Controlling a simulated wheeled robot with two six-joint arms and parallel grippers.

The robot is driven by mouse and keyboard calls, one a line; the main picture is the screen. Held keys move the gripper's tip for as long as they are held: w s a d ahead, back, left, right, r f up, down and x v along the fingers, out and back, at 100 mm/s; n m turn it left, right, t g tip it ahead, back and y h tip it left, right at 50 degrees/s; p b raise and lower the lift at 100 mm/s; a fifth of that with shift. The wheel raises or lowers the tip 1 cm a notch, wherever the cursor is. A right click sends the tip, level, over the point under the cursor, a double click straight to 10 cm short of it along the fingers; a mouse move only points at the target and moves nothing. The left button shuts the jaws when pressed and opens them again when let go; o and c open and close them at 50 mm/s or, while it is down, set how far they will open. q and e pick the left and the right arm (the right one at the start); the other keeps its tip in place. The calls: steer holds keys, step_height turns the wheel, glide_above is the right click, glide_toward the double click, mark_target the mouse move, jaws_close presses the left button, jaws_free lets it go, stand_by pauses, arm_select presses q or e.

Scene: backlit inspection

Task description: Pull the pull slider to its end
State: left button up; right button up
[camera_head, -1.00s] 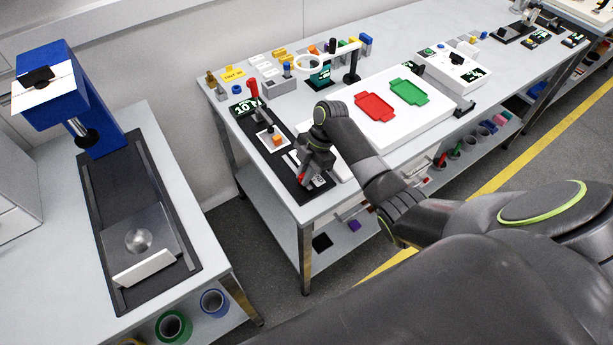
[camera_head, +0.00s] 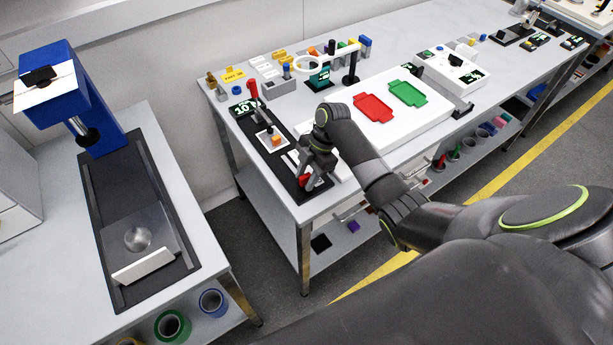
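A black fixture strip (camera_head: 283,160) runs along the left end of the right-hand bench. A small red part (camera_head: 305,180), which may be the pull slider's handle, shows at its near end. My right gripper (camera_head: 314,178) points down over that end, right at the red part. The gripper and wrist hide much of the slider, and I cannot tell whether the fingers are closed on the red part. A white plate beside it is partly covered. My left gripper is out of view.
A red lever (camera_head: 253,89) and a small orange block (camera_head: 275,140) are farther along the strip. A white board with red (camera_head: 373,107) and green (camera_head: 407,94) trays lies to the right. A blue press (camera_head: 75,95) stands on the left bench, with a floor gap between benches.

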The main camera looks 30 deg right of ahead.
steer(key=s+v, duration=0.1)
steer(key=v, duration=1.6)
steer(key=shift+w, duration=0.45)
steer(key=shift+r, duration=0.1)
